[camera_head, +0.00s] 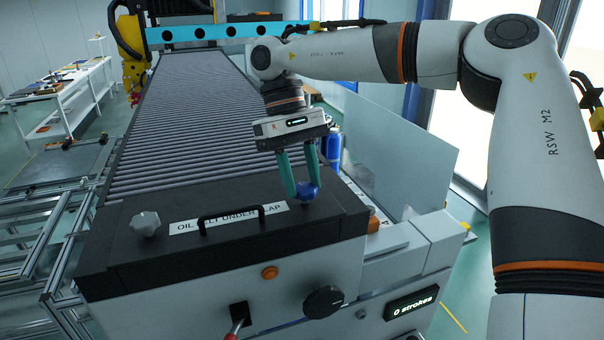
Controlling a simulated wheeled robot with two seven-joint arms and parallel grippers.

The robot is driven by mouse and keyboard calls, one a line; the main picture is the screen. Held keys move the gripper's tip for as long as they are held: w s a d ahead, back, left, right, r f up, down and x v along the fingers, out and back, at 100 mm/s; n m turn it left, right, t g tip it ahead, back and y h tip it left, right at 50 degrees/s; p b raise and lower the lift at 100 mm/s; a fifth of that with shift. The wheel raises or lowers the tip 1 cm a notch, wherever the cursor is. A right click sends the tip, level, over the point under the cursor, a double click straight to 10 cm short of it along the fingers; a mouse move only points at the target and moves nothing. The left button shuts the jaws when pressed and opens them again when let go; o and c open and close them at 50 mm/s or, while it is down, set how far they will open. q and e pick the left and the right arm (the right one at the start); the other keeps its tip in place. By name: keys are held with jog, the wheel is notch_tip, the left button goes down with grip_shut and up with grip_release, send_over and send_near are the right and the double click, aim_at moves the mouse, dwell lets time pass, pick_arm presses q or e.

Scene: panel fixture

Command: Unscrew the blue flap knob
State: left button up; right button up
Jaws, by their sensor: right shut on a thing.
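The blue flap knob (308,191) sits at the right end of the black flap (333,210) on top of the panel fixture. My right gripper (306,188) points down from above, and its green fingers are shut on the blue knob. The fingers hide part of the knob. A label reading "OIL ... UNDER FLAP" (188,227) lies on the flap, partly covered by the black handle (244,217). A grey knob (145,223) sits at the flap's left end. My left gripper is not in view.
The front face carries an orange button (269,272), a black dial (323,301), a red-handled lever (237,326) and a display reading "0 strokes" (412,302). A ribbed grey cover (200,110) stretches behind the flap. A clear panel (400,150) stands to the right.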

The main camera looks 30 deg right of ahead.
dwell(0.5)
jog(key=o, duration=1)
